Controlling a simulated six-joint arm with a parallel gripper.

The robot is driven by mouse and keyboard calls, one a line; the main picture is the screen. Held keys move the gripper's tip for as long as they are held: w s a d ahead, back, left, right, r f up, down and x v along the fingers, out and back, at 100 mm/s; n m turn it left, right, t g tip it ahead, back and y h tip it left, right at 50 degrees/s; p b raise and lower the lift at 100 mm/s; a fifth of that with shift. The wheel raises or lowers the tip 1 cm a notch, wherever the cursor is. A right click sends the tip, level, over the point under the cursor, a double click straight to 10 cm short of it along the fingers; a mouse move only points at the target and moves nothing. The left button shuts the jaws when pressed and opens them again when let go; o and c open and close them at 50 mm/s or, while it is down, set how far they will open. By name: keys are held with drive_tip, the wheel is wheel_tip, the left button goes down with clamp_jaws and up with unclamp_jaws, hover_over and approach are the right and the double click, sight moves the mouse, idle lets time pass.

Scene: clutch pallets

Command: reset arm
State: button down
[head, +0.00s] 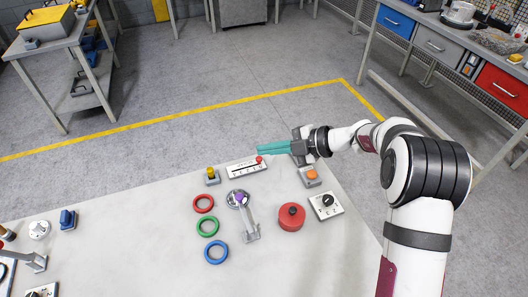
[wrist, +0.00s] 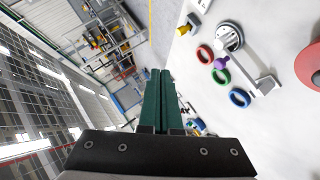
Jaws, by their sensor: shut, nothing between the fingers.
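My arm reaches in from the right of the head view. My gripper (head: 259,151) is above the far edge of the white table (head: 130,240), near a white slider box with a red knob (head: 247,167). Its teal fingers point left and are shut with nothing between them. In the wrist view the closed fingers (wrist: 160,75) show side by side in the middle. Whether the fingers touch the slider box cannot be told from the head view.
On the table are red (head: 203,203), green (head: 207,226) and blue (head: 216,252) rings, a metal stand with a purple piece (head: 241,199), a red round button (head: 291,217), an orange button box (head: 310,176), a dial box (head: 326,206) and a yellow-topped block (head: 211,176). Bare tabletop lies at front centre.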

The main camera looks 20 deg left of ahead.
drive_tip(key=s+d+r+n+h, duration=0.3)
drive_tip(key=s+d+r+n, duration=0.1)
drive_tip(key=s+d+n, duration=0.4)
drive_tip(key=s+d+r+n+h, duration=0.25)
drive_tip(key=s+d+n, duration=0.4)
drive_tip(key=n, duration=0.35)
drive_tip(key=s+d+f+n+t+h, duration=0.1)
drive_tip(key=s+d+n+h, duration=0.4)
drive_tip(key=s+d+n, duration=0.7)
drive_tip(key=s+f+n, duration=0.1)
drive_tip(key=s+n, duration=0.2)
drive_tip(key=n, duration=0.2)
drive_tip(key=shift+s+d+f, duration=0.15)
drive_tip(key=shift+s+d, duration=0.1)
